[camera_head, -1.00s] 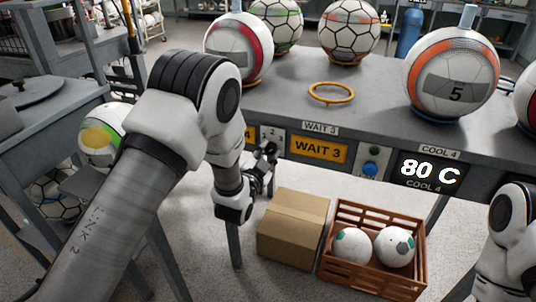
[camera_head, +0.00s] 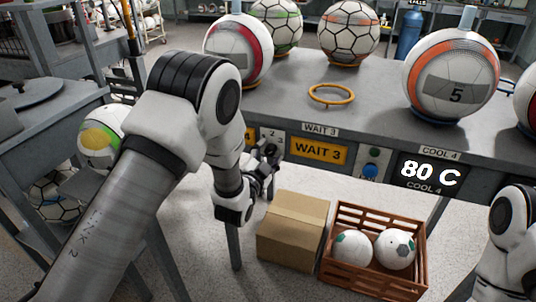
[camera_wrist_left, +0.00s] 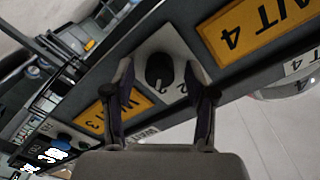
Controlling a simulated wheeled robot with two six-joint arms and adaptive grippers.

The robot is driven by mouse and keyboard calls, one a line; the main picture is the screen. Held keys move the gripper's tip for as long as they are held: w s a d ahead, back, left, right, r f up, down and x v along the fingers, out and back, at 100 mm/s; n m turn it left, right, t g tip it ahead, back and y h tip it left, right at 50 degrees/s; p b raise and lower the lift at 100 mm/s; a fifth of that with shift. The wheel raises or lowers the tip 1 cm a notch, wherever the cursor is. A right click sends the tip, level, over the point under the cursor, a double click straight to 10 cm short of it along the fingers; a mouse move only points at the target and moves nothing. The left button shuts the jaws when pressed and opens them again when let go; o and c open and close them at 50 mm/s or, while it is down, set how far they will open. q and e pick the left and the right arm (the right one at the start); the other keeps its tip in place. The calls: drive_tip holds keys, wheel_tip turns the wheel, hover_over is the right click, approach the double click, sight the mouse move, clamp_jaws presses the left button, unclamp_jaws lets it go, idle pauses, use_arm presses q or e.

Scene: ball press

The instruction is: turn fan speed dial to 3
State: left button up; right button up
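The fan speed dial (camera_wrist_left: 159,71) is a round black knob on a pale plate, seen in the left wrist view. A figure 2 shows on the plate; the other marks are partly hidden, and I cannot tell the knob's setting. My left gripper (camera_wrist_left: 160,80) is open, with one finger on each side of the knob. I cannot tell whether the fingers touch it. In the head view the left gripper (camera_head: 266,162) is at the table's front panel, covering most of the dial plate (camera_head: 272,133). My right gripper is out of view.
Yellow "WAIT 3" label (camera_head: 318,149), blue button (camera_head: 371,170) and "80 C" display (camera_head: 430,174) lie right along the panel. A cardboard box (camera_head: 292,230) and an orange crate (camera_head: 374,279) with two balls stand below. Large balls and a yellow ring (camera_head: 331,94) are on the table.

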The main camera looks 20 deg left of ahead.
use_arm(q)
drive_tip(key=shift+s, duration=0.1)
drive_tip(key=s, duration=1.1)
drive_tip(key=shift+s+a, duration=0.3)
drive_tip(key=shift+s, duration=0.1)
drive_tip(key=s+a+f+n+g+y, duration=0.1)
drive_tip(key=s+a+f+n+g, duration=0.15)
drive_tip(key=s+f+g, duration=0.65)
drive_tip(key=s+a+f+n+g, duration=0.25)
drive_tip(key=s+f, duration=0.85)
drive_tip(key=f, duration=0.8)
drive_tip(key=s+f+n+g, duration=0.1)
drive_tip(key=s+n+g, duration=0.5)
drive_tip(key=s, duration=0.5)
wheel_tip(320, 180, up, 13)
drive_tip(key=m+p, duration=0.1)
drive_tip(key=p, duration=1.2)
drive_tip(key=shift+w+d+f+m, duration=0.15)
drive_tip(key=shift+w+d+m, duration=0.1)
drive_tip(key=shift+d+m, duration=0.1)
